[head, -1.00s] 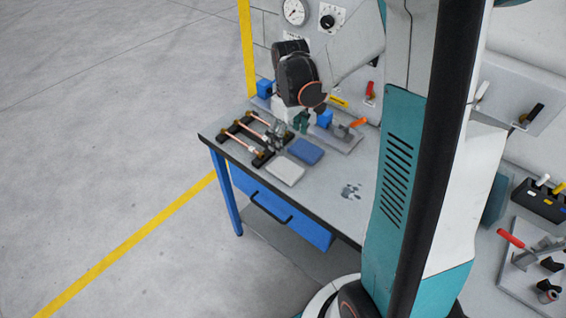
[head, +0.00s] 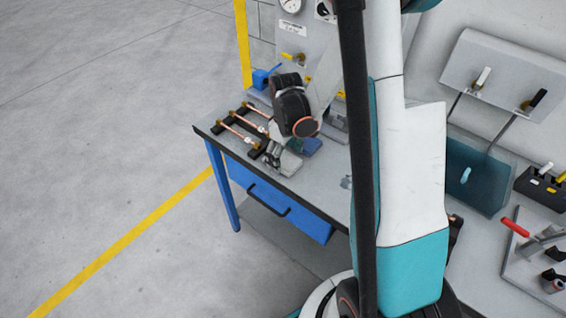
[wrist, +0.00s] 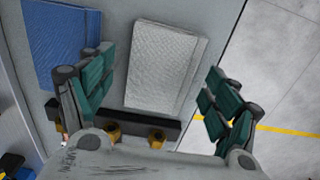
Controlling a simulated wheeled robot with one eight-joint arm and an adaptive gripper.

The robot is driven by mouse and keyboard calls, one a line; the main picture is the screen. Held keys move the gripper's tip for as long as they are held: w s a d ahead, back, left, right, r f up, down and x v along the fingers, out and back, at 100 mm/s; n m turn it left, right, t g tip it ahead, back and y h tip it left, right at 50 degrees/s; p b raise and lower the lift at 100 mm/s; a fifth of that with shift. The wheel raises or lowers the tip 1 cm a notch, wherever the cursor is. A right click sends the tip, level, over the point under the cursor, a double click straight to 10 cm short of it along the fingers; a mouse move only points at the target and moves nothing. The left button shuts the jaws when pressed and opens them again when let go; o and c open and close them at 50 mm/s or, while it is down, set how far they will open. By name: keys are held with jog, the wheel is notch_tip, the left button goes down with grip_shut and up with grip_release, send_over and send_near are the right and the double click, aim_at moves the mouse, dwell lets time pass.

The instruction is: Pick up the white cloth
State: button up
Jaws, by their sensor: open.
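The white cloth (wrist: 162,66) lies folded and flat on the workbench, with a fine quilted texture. In the head view the white cloth (head: 289,165) shows partly, behind my gripper (head: 272,155). In the wrist view my gripper (wrist: 152,100) is open, with one green-padded finger on each side of the cloth's near end. The fingers appear apart from the cloth; their height above it is hard to tell. Nothing is between them in their grip.
A blue cloth (wrist: 62,45) lies beside the white one. Copper tubes (head: 238,134) on a black fixture (head: 262,148) stand close by. The bench's front edge (head: 290,193) is near the cloth. A vise-like blue tool (head: 262,78) stands at the back.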

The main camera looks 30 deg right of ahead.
aim_at(285, 160)
jog(key=shift+f, duration=0.65)
jog(key=shift+r, duration=0.1)
jog(key=shift+c, duration=0.6)
jog(key=c, duration=1)
notch_tip(285, 160, up, 20)
jog(key=p, duration=0.4)
jog(key=shift+p, duration=0.3)
